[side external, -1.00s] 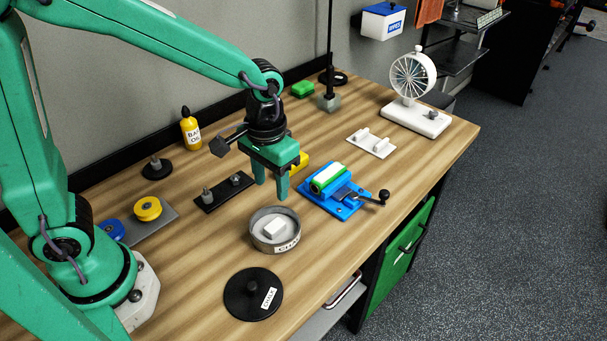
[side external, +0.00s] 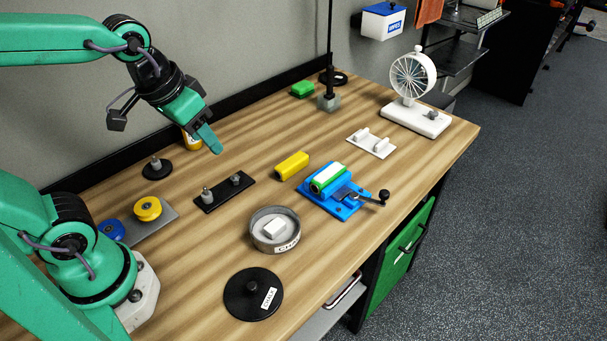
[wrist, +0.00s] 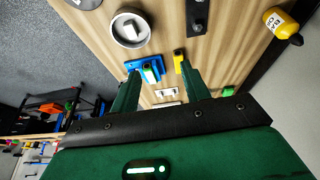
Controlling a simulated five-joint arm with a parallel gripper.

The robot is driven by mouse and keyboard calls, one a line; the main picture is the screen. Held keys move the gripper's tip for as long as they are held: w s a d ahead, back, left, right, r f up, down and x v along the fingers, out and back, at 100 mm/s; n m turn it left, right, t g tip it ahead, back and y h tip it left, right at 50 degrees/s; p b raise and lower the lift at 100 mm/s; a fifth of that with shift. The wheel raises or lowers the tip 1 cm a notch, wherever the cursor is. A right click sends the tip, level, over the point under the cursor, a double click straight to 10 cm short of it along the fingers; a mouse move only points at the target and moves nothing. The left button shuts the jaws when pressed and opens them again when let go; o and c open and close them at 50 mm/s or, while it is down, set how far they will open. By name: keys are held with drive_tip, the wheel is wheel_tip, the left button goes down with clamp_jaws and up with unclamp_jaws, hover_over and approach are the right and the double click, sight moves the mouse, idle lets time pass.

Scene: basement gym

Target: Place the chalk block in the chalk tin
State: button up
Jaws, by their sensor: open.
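The white chalk block (side external: 274,228) lies inside the round grey chalk tin (side external: 258,241), resting on its floor. The tin is open on top and stands on the wooden bench. In the wrist view the tin (wrist: 117,37) shows at the upper left with the chalk block (wrist: 130,28) inside it. My gripper (side external: 212,145) is raised above the back left of the bench, well away from the tin. In the wrist view its fingers (wrist: 160,88) are apart with nothing held between them.
A black labelled lid (side external: 252,295) lies in front of the tin. A blue vise-like fixture (side external: 345,205) and a yellow block (side external: 291,166) are to the right. A black plate with pegs (side external: 222,191) lies behind. A yellow bottle (side external: 188,143) stands partly behind my gripper.

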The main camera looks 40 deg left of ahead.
drive_tip(key=shift+s+a+r+t, duration=0.25)
drive_tip(key=shift+s+a, duration=0.1)
drive_tip(key=shift+s, duration=0.15)
drive_tip(key=shift+s+a+r+t, duration=0.2)
drive_tip(key=shift+s+a, duration=0.1)
drive_tip(key=shift+s, duration=0.25)
drive_tip(key=shift+s+a+r+t, duration=0.25)
drive_tip(key=shift+s+a, duration=0.1)
drive_tip(key=shift+s, duration=0.15)
